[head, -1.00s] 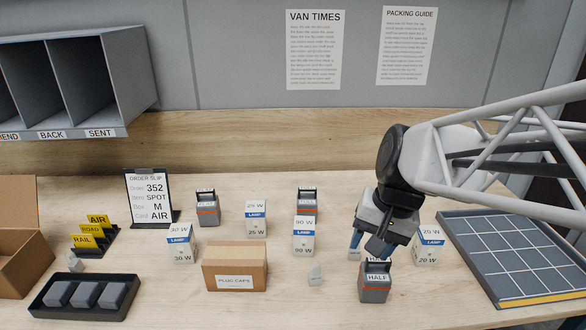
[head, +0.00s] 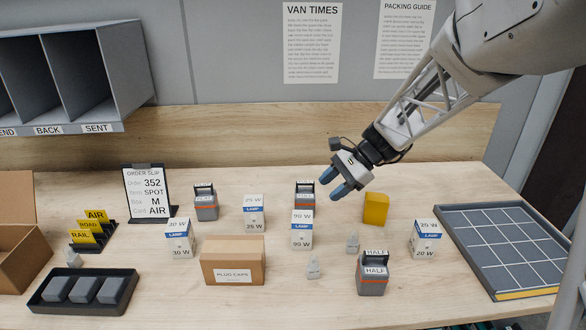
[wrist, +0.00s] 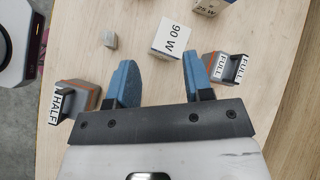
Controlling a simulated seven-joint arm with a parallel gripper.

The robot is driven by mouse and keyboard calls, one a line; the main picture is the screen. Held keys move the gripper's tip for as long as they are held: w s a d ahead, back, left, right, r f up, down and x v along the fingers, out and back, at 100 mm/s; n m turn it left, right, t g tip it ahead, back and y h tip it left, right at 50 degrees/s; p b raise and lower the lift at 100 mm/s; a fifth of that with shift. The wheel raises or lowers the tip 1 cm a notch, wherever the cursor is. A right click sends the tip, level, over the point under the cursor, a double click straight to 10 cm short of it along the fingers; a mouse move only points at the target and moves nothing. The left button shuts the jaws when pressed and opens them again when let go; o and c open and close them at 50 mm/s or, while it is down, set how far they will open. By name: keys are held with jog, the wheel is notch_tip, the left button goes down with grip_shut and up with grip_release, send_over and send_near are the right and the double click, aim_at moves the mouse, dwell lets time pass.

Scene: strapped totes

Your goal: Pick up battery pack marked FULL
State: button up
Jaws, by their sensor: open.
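The battery pack marked FULL (head: 305,192) stands upright towards the back middle, grey with an orange band and a dark handle. A 90 W lamp box partly hides its lower part in the head view. In the wrist view the FULL pack (wrist: 222,67) is just right of the right finger, its label readable. My gripper (head: 343,193) is open and empty, above the table to the right of this pack. A pack marked HALF (head: 373,275) stands at the front right; it shows at the left in the wrist view (wrist: 78,98). Another pack (head: 205,205) stands back left, label unclear.
The 90 W lamp box (head: 302,232) stands directly in front of the FULL pack. A plug caps carton (head: 233,262) is front centre. A gridded tray (head: 470,245) lies far right.

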aim_at(310, 182)
jog(key=w+f+m+y, duration=0.1)
jog(key=w+f+m, duration=0.1)
jog(key=w, duration=0.3)
jog(key=w+d+f+m+t+y, duration=0.1)
jog(key=w+f+m+y, duration=0.1)
jog(key=w, duration=0.3)
jog(key=w+d+f+m+y, duration=0.1)
jog(key=w+f+m, duration=0.1)
jog(key=w, duration=0.4)
jog(key=shift+f+t+y, duration=0.3)
jog(key=shift+f, duration=0.55)
jog(key=shift+x, duration=1.3)
jog(key=shift+x, duration=2.6)
grip_shut()
jog(key=shift+r, duration=0.1)
